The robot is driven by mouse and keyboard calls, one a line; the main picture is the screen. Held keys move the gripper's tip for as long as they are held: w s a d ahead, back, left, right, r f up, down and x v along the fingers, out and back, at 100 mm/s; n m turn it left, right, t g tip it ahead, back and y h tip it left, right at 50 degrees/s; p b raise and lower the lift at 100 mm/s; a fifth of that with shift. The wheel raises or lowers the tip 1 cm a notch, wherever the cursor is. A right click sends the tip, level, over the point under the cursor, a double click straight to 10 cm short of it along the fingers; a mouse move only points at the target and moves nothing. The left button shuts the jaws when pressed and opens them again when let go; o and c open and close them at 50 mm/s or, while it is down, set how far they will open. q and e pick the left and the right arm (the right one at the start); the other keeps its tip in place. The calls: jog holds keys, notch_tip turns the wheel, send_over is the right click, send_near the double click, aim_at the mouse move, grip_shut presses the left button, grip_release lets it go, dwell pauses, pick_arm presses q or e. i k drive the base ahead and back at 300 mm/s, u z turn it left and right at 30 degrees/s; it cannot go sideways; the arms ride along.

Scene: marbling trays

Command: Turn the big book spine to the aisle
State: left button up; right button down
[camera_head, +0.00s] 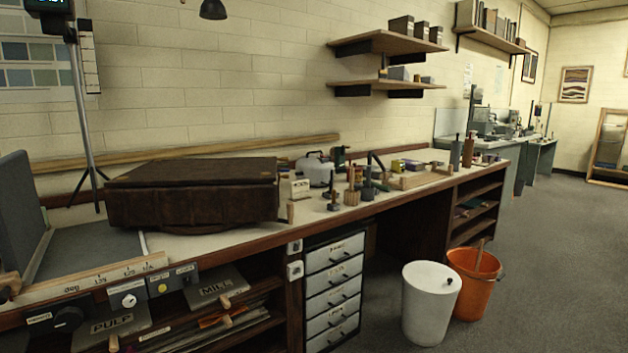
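A big dark brown leather-covered book (195,192) lies flat on the long workbench (345,213), left of the middle of the view. Its top is a broad flat cover. Its long front side, facing the aisle, looks like worn brown leather; I see no clear page edges there. I cannot tell for certain which side is the spine. Its back side is hidden. Neither of my grippers shows in this view, and nothing is seen touching the book.
Small tools and a white kettle-like pot (315,168) crowd the bench right of the book. A grey board (18,215) stands at the left. A white bin (430,303) and an orange bucket (475,285) stand on the floor before the bench. The aisle floor at right is clear.

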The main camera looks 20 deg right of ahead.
aim_at(198, 209)
jog(key=z, duration=0.05)
jog(key=i, duration=0.85)
jog(key=u, duration=0.3)
